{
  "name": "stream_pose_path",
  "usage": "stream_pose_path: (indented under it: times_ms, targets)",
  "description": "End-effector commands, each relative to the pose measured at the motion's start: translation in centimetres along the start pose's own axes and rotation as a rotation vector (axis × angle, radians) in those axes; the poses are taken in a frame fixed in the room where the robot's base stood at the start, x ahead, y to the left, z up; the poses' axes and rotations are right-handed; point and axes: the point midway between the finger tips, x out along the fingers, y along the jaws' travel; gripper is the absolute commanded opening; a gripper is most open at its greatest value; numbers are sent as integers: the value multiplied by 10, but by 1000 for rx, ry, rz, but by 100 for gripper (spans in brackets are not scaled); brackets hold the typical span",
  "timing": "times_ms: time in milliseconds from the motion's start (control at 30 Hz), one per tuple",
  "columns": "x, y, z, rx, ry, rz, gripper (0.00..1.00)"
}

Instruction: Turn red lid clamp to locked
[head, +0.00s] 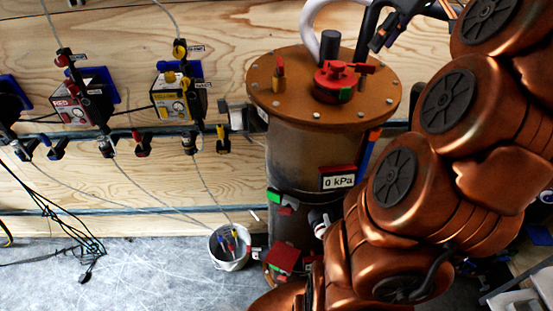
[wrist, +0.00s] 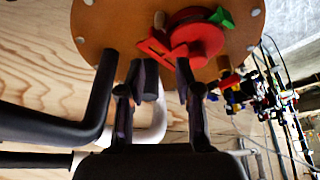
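The red lid clamp (head: 335,80) sits on top of the round orange-brown lid (head: 285,98) of a tall filter vessel. A green block marks its front edge, and a red piece points right. In the wrist view the clamp (wrist: 195,40) is a red disc with a bar at its lower left; the green block is at its upper right. My gripper (wrist: 160,68) is open, its two dark fingers apart and pointing at the lid near the bar. I see no clear contact. In the head view my gripper (head: 383,38) is above the lid's back right, partly cut off.
A black cylinder (head: 330,45) and white and black pipes stand behind the clamp. A small orange-handled valve (head: 279,72) is on the lid's left. The vessel's display (head: 339,182) reads 0 kPa. A bucket (head: 231,248) stands on the floor; wall valves and gauges are at left.

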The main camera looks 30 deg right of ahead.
Motion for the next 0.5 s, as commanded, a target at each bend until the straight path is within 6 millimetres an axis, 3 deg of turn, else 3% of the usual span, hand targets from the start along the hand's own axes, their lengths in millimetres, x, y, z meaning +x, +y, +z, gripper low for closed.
stream_pose_path:
  times_ms: [300, 500]
  targets:
    - [-12, 0, 0, 0, 0, 0, 34]
    - [-5, -15, -6, -7, -16, -17, 34]
